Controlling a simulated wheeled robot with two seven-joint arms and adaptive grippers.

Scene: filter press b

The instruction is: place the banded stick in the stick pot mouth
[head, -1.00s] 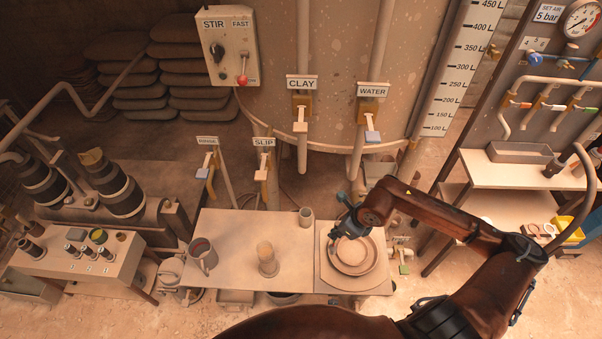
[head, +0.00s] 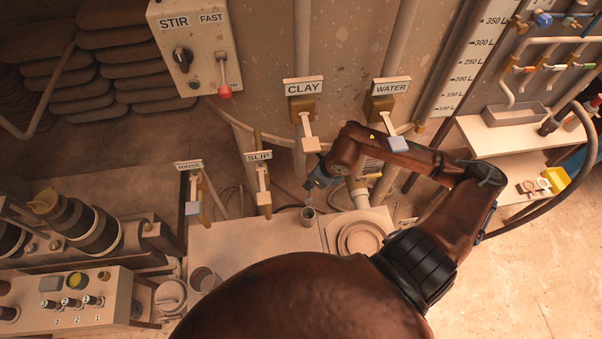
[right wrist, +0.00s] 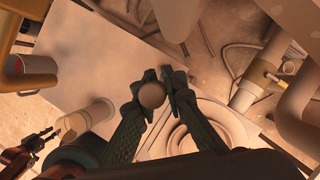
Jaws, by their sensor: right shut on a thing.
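The stick pot (head: 308,216) is a small grey-tan cup near the back edge of the table, left of the plate board in the head view. My right gripper (head: 315,187) is just above and beside it, pointing down. In the right wrist view the right gripper (right wrist: 162,78) is shut on the banded stick. A round brown form shows between the fingers there; I cannot tell whether it is the stick's end or the pot. The stick's bands and length are hidden. My left gripper (right wrist: 45,138) shows small at the left of that view, its prongs apart and empty.
A round plate (head: 361,240) lies on the board at right. The SLIP (head: 263,182), CLAY (head: 307,130) and WATER (head: 392,130) valve levers stand behind the table.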

